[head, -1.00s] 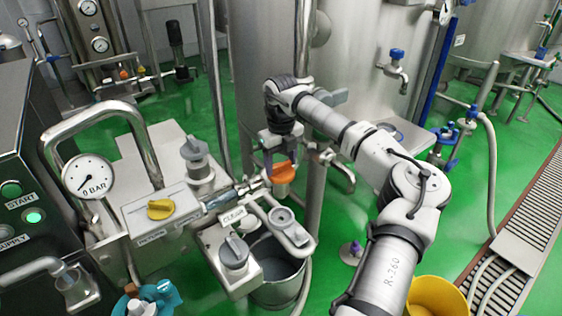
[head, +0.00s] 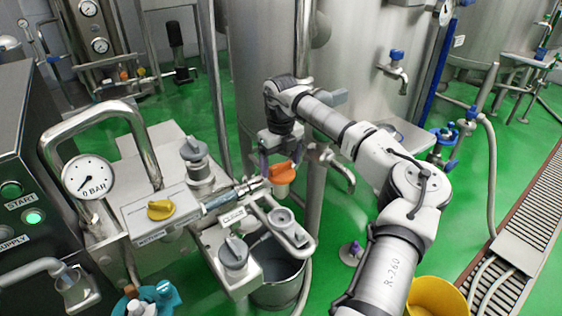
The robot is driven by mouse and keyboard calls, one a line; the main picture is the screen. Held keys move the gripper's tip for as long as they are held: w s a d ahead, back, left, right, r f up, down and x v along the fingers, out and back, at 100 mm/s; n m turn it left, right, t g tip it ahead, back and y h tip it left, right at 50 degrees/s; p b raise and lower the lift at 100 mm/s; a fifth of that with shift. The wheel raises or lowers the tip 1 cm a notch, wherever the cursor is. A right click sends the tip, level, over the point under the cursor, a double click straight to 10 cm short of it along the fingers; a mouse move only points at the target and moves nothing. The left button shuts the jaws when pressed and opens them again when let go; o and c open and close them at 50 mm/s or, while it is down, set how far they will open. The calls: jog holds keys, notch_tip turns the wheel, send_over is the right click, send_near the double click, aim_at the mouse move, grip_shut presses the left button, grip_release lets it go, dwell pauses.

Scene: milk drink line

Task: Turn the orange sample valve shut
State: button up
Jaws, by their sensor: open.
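The orange sample valve (head: 283,173) has an orange handle on a small steel fitting in front of the big tank, right of the grey-handled valves. My arm reaches in from the lower right. My gripper (head: 276,163) points down at the orange handle, with its fingers around or just beside it. The fingers are open. They are small and partly hidden, so I cannot tell whether they touch the handle.
A steel bucket (head: 279,290) stands below the valves. A yellow-handled valve (head: 160,209) and a pressure gauge (head: 88,177) are at left. A yellow bucket (head: 436,298) stands lower right. The tank (head: 262,70) rises close behind my gripper.

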aim_at(281, 165)
notch_tip(281, 165, up, 14)
jog(key=b, duration=0.1)
jog(key=shift+f, duration=0.15)
dwell(0.3)
